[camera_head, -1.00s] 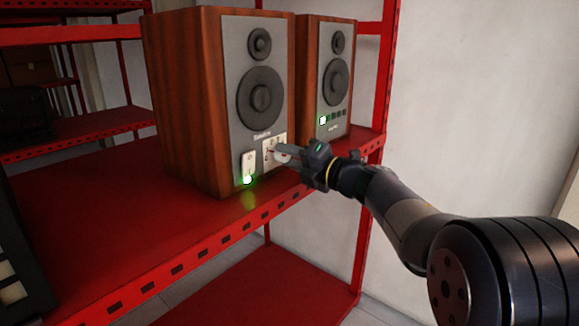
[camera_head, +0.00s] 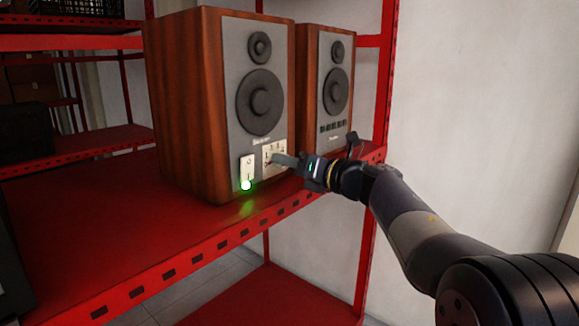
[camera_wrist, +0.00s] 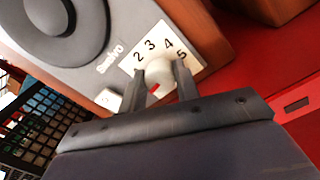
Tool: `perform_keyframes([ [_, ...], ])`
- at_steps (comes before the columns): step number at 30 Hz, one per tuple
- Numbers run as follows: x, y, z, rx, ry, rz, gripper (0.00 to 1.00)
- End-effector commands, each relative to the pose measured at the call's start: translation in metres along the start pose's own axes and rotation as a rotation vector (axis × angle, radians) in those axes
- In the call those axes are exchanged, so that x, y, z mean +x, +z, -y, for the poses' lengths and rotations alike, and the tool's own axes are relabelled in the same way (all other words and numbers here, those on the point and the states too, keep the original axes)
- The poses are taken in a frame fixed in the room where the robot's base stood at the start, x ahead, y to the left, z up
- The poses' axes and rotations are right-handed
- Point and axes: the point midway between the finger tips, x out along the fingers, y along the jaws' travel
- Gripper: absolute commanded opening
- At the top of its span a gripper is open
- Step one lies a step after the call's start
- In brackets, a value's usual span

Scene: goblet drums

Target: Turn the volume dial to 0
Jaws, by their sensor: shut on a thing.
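The volume dial (camera_wrist: 158,75) is a round white knob on a pale panel of the nearer wooden speaker (camera_head: 175,105). In the wrist view, the numbers 2 to 5 show around it; any lower numbers are hidden behind my left finger. A red mark on the knob faces the lower left of that view, towards my gripper's palm. My gripper (camera_wrist: 159,71) is shut on the dial, one finger on each side. In the head view, my gripper (camera_head: 281,161) is at the dial panel (camera_head: 272,149) and covers most of the knob.
A white switch (camera_head: 247,167) with a green light is left of the dial panel. A second speaker (camera_head: 334,90) with dark buttons stands behind to the right. Both stand on a red shelf (camera_head: 110,220). A keyed device (camera_wrist: 35,120) shows at left in the wrist view.

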Motion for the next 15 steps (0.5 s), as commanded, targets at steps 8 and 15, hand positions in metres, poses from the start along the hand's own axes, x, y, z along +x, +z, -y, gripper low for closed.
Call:
perform_keyframes([
  [8,0.0002,-0.0017,0.0003,-0.017,0.000,-0.004,0.08],
  [15,0.0002,-0.0017,0.0004,-0.017,0.000,-0.004,0.31],
])
